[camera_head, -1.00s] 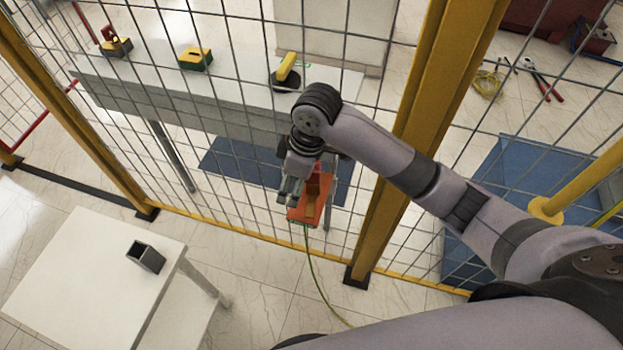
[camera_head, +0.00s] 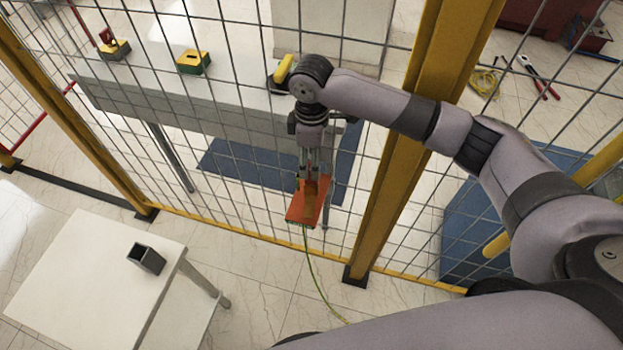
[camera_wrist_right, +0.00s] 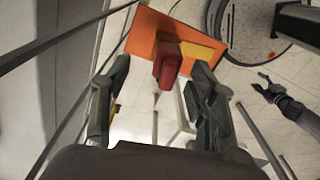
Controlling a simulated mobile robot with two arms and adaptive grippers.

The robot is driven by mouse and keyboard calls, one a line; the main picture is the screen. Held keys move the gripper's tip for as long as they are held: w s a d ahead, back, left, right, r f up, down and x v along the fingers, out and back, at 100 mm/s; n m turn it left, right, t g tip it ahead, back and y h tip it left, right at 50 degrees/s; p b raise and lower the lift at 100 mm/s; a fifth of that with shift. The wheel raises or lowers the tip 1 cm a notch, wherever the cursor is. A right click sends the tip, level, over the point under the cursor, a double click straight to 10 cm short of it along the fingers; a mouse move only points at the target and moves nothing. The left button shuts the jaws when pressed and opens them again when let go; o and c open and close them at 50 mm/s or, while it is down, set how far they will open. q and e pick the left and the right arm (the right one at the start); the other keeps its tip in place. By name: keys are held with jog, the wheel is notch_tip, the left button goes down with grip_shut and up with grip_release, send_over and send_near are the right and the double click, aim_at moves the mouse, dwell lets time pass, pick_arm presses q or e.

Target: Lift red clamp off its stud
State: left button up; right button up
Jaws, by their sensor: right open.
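The red clamp (camera_wrist_right: 167,65) sits in front of a yellow piece (camera_wrist_right: 202,48) on an orange plate (camera_wrist_right: 150,27) in the right wrist view. In the head view, the orange plate (camera_head: 308,204) hangs at the mesh fence, and the clamp is too small to make out clearly. My right gripper (camera_wrist_right: 157,78) is open, its fingers on either side of the clamp's near end with visible gaps. In the head view, my right gripper (camera_head: 313,168) points down just above the plate. The stud is hidden. A small dark gripper (camera_wrist_right: 268,88), apparently my left, shows at the right wrist view's right.
A yellow-framed mesh fence (camera_head: 388,190) stands close around the right arm. A white table (camera_head: 85,285) with a dark square holder (camera_head: 146,258) stands at lower left. A green-yellow cable (camera_head: 318,285) trails below the plate.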

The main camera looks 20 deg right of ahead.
aim_at(312, 182)
notch_tip(312, 182, down, 3)
jog(key=shift+f, duration=0.15)
jog(key=shift+s+f+p, duration=0.2)
jog(key=shift+f+p, duration=0.25)
jog(key=shift+f, duration=0.1)
jog(key=f, duration=0.2)
jog(key=f+p, duration=0.1)
jog(key=shift+s+a+f, duration=0.1)
jog(key=shift+s+f, duration=0.15)
jog(key=shift+f, duration=0.4)
jog(key=shift+c, duration=0.3)
jog(key=shift+r, duration=0.1)
jog(key=c, duration=1.2)
